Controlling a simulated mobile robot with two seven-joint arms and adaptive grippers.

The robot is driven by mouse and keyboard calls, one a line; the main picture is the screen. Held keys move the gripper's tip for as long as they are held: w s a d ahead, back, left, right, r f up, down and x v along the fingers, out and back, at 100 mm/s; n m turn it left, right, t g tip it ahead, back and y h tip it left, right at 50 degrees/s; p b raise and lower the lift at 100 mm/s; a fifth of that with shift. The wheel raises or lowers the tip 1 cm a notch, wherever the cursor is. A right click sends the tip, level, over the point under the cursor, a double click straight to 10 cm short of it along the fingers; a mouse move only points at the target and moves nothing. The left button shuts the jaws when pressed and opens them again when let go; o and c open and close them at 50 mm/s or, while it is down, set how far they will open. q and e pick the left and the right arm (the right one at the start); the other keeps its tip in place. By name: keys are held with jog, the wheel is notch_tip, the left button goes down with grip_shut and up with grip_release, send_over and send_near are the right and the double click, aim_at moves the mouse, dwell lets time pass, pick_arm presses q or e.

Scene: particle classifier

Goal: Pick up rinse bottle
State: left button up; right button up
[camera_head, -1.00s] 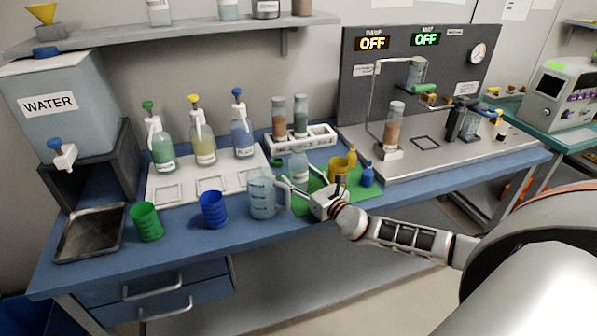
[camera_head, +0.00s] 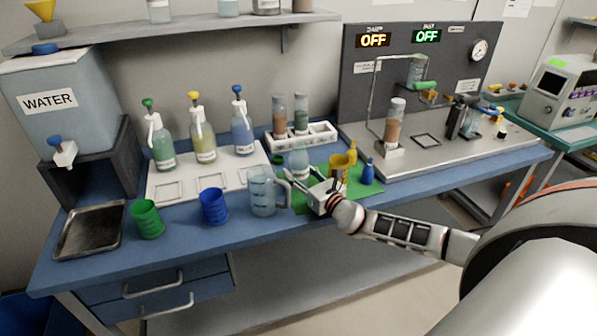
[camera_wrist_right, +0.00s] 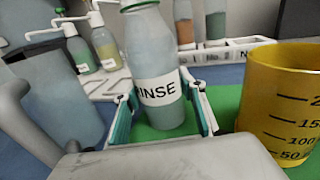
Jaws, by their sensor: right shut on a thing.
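The rinse bottle (camera_wrist_right: 156,72) is a clear, pale bottle with a white RINSE label, upright on the green mat (camera_wrist_right: 225,98). The bottle's top is cut off in the wrist view. My left gripper is not in view.
A clear jug (camera_head: 263,190) stands close on the left of the bottle. A yellow beaker (camera_wrist_right: 285,100) and a small blue bottle (camera_head: 367,172) stand on the right. A white rack (camera_head: 318,135) with vials is behind. Blue (camera_head: 213,206) and green (camera_head: 147,218) beakers stand further left.

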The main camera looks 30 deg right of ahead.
aim_at(298, 145)
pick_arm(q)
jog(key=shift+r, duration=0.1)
pick_arm(e)
jog(key=shift+r, duration=0.3)
jog(key=shift+r+p, duration=0.95)
jog(key=shift+r, duration=0.85)
notch_tip(298, 145, up, 9)
jog(key=p, duration=0.3)
jog(key=shift+f+p, duration=0.15)
jog(key=shift+p, duration=0.2)
notch_tip(298, 145, up, 2)
jog(key=shift+r+p, duration=0.2)
jog(key=shift+p, duration=0.25)
jog(key=shift+r, duration=2.2)
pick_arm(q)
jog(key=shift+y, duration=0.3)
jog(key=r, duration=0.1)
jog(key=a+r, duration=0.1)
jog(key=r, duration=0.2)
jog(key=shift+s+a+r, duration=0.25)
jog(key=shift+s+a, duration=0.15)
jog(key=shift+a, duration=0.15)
pick_arm(e)
jog(key=shift+r, duration=0.2)
